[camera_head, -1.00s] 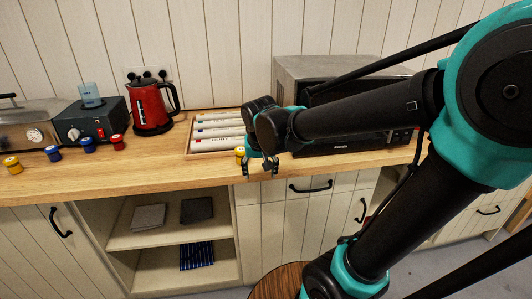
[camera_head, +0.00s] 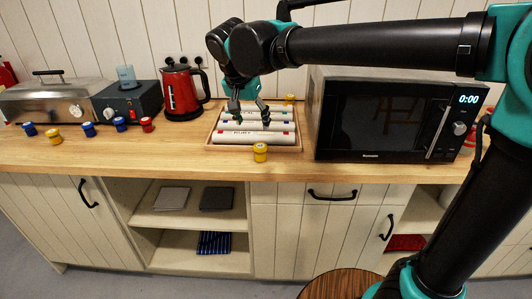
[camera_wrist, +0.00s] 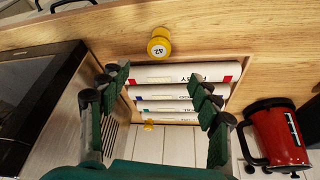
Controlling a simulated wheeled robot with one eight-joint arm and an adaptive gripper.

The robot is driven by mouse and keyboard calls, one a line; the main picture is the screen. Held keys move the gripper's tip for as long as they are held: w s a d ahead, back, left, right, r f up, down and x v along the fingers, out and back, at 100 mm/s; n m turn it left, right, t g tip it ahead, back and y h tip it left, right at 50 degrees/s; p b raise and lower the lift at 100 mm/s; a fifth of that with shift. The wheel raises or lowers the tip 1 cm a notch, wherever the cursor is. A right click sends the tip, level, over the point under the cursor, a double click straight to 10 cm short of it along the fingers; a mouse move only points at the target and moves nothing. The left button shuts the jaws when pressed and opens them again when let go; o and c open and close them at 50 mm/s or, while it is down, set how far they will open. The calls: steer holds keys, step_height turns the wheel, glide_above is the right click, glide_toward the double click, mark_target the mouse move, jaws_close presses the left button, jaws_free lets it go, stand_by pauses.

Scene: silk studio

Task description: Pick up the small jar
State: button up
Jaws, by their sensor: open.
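Several small jars stand on the counter, and I cannot tell which one the task means. A yellow jar (camera_head: 260,152) stands upright at the front edge of the tray of rolls. It also shows in the wrist view (camera_wrist: 159,43), with "42" on its lid. Another yellow jar (camera_head: 289,99) is behind the tray, by the microwave. At the left are blue (camera_head: 89,129), yellow (camera_head: 53,135) and red (camera_head: 147,124) jars. My gripper (camera_head: 249,114) is open and empty above the tray, fingers pointing down. In the wrist view its fingers (camera_wrist: 162,80) are spread over the rolls.
The tray (camera_head: 213,139) holds several white labelled rolls. A microwave (camera_head: 390,118) stands close on its right and a red kettle (camera_head: 183,92) on its left. A black device (camera_head: 128,104) and a metal appliance (camera_head: 50,101) are farther left. The front counter strip is mostly clear.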

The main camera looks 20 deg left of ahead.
mark_target(259, 147)
steer(key=x, duration=0.9)
steer(key=shift+w+f, duration=0.1)
steer(key=shift+f, duration=0.05)
steer(key=shift+x, duration=2.9)
steer(key=shift+d, duration=0.1)
steer(key=c, duration=1.3)
